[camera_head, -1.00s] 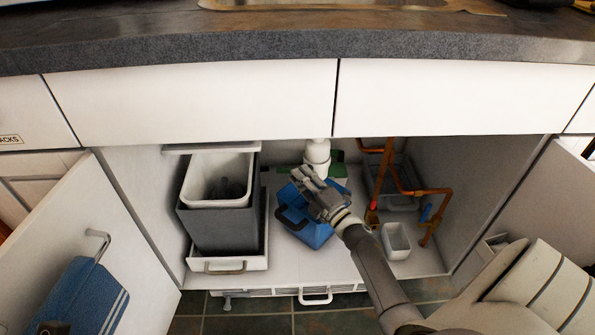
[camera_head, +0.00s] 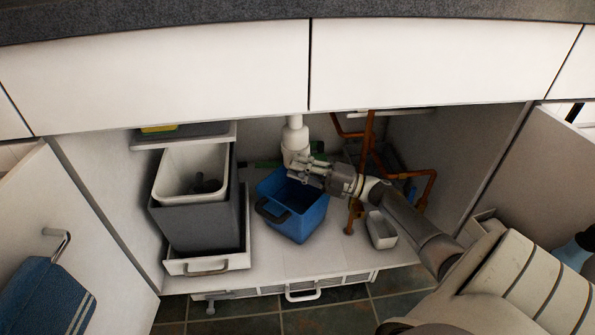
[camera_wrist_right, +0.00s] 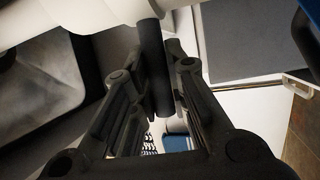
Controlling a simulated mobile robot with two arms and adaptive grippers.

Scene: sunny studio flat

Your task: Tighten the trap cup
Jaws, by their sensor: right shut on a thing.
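The white drain trap (camera_head: 295,138) hangs from under the sink at the middle of the open cabinet. Its lower part, the trap cup, is partly hidden by my right gripper (camera_head: 305,170). That gripper reaches in from the right, with its fingers shut at the cup, above the blue bucket. In the right wrist view, the dark fingers (camera_wrist_right: 157,95) fill the middle and a white rounded surface shows at the top; the contact itself is hard to make out. My left gripper is not in view.
The blue bucket (camera_head: 303,218) stands below the trap. A grey bin with a white liner (camera_head: 160,180) is on the left. Copper pipes (camera_head: 425,178) and a small white container (camera_head: 381,232) are on the right. Open doors flank the cabinet.

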